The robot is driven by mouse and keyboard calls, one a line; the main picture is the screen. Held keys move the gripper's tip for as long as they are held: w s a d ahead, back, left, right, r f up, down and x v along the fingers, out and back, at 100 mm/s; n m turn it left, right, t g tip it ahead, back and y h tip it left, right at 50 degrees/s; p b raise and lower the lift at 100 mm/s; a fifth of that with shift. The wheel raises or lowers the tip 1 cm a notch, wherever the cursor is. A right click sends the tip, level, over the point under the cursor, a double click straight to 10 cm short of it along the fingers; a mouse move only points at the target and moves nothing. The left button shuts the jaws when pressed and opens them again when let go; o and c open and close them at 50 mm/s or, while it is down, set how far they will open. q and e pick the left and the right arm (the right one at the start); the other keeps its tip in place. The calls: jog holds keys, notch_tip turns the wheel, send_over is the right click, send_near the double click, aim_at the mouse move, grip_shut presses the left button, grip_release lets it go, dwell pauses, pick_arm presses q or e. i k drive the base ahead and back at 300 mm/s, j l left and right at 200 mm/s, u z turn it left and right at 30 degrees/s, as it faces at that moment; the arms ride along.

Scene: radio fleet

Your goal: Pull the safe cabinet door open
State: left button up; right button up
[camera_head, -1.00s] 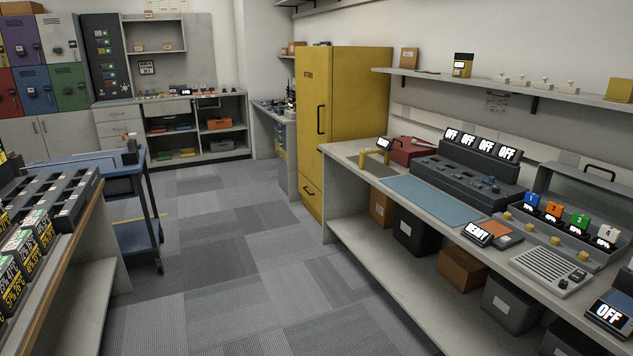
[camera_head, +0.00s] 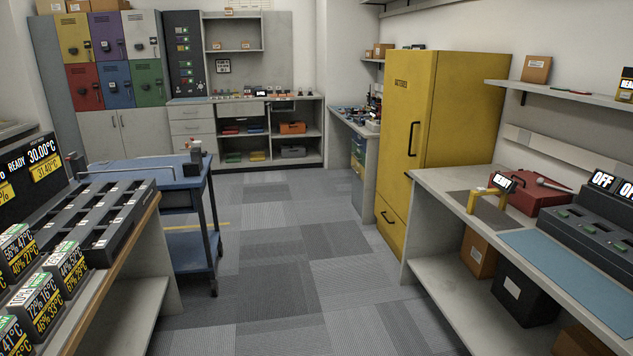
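A tall yellow cabinet (camera_head: 420,140) with a dark label near its top stands at the right of the aisle, beyond the right workbench. Its door is shut. A long black vertical handle (camera_head: 412,139) is on the door, and a lower drawer front (camera_head: 390,225) has a smaller black handle. The cabinet is some way ahead of me. Neither of my grippers shows in the head view.
The carpeted aisle (camera_head: 290,270) ahead is clear. A blue cart (camera_head: 160,172) stands on its left, beside a bench with a black charger rack (camera_head: 85,230). A grey workbench (camera_head: 440,180) borders the right. Coloured lockers (camera_head: 112,60) stand at the back.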

aim_at(409, 74)
jog(key=i+l+z, duration=0.2)
jog(key=i, duration=0.5)
jog(key=i+j+z, duration=0.2)
jog(key=i, duration=0.45)
jog(key=i+z, duration=0.2)
jog(key=i, duration=0.5)
